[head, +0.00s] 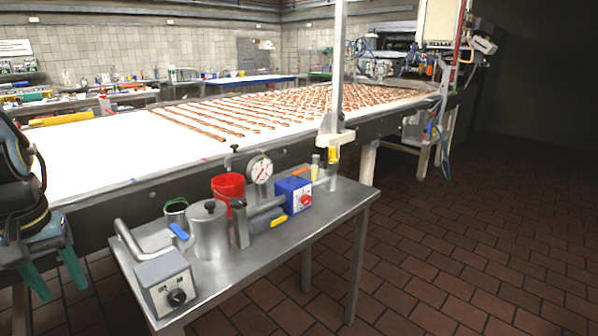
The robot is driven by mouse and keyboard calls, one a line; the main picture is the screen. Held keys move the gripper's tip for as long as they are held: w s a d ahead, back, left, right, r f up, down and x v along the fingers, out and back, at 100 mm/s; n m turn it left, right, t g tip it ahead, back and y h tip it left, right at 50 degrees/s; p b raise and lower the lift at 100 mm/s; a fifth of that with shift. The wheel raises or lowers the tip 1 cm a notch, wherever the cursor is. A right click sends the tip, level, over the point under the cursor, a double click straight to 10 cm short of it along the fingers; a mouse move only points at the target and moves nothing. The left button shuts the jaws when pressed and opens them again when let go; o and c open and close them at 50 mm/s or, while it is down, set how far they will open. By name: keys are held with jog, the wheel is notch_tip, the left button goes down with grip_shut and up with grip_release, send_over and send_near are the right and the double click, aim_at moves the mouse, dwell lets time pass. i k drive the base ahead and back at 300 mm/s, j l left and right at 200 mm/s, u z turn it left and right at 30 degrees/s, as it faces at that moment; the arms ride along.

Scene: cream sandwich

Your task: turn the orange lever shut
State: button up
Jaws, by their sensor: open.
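A small orange lever (300,172) shows at the back of the steel side table (322,222), just above and behind a blue box (291,191) with a red knob. It is small here, and its mount and exact angle are hard to make out. My gripper (63,292) hangs at the far left edge of the head view with its two teal fingers pointing down. It is open and empty, left of the side table and far from the lever.
On the side table stand a grey box with a black knob (165,283), a steel pot (209,232), a red bucket (228,188), a round gauge (259,169), a blue-handled lever (179,232) and a yellow-handled part (278,221). The conveyor (130,155) runs behind. The brick floor (460,240) at right is clear.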

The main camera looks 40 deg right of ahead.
aim_at(294, 174)
jog(key=u, duration=0.35)
jog(key=l+u, duration=0.25)
jog(key=k+l+u, duration=0.15)
jog(key=l+u, duration=0.15)
jog(key=k+l+u, duration=0.4)
jog(key=k+l, duration=0.2)
jog(key=l, duration=0.25)
jog(key=k+l+u, duration=0.1)
jog(key=k+l, duration=0.3)
jog(key=l, duration=0.2)
jog(key=k+l+u, duration=0.15)
jog(key=k+l, duration=0.25)
jog(key=l, duration=0.3)
jog(key=i+l, duration=0.1)
jog(key=l, duration=0.15)
